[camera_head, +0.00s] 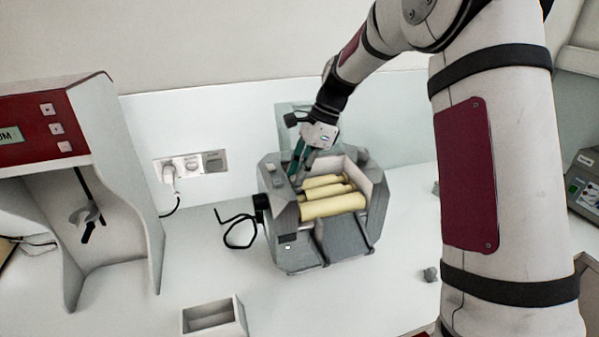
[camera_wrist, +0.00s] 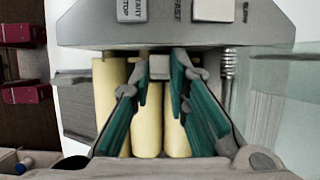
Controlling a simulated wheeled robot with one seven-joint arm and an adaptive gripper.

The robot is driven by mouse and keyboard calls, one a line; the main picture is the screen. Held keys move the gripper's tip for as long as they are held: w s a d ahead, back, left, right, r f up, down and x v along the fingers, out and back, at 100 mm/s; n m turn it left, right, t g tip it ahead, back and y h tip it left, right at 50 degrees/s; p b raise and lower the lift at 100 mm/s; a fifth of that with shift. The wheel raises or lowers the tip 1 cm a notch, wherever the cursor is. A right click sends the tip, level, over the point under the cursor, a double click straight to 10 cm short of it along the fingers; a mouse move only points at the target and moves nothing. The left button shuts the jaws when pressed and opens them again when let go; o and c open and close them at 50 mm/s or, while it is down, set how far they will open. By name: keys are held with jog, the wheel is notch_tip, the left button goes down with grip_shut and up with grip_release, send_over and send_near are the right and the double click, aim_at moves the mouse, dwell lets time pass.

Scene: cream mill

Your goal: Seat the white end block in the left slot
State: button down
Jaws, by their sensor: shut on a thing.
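The grey roller mill (camera_head: 300,250) stands on the bench with several cream rollers (camera_head: 333,207) lying across it. My gripper (camera_head: 298,176) reaches down over the left end of the rollers, close to the mill's left housing (camera_head: 280,190). In the wrist view, my gripper (camera_wrist: 168,75) is shut on a small pale block, the white end block (camera_wrist: 159,67). The block is beside the housing face and in front of the rollers; I cannot tell whether it touches them. The left slot is hidden. A pale end plate (camera_head: 372,180) shows at the mill's right end.
A red and white machine (camera_head: 85,130) stands at the left. A small open grey box (camera_head: 212,318) is at the front. Wall sockets (camera_head: 190,165) and a black cable (camera_head: 238,232) are left of the mill. Small grey pieces (camera_head: 431,274) lie to the right. The front bench is mostly clear.

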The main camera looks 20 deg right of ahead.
jog(key=c, duration=1.5)
grip_release()
jog(key=shift+s+f, duration=0.1)
jog(key=shift+s, duration=0.15)
jog(key=shift+o, duration=0.2)
jog(key=shift+w+d+r, duration=0.1)
jog(key=shift+r, duration=0.15)
jog(key=v, duration=1.1)
jog(key=shift+d+r, duration=0.2)
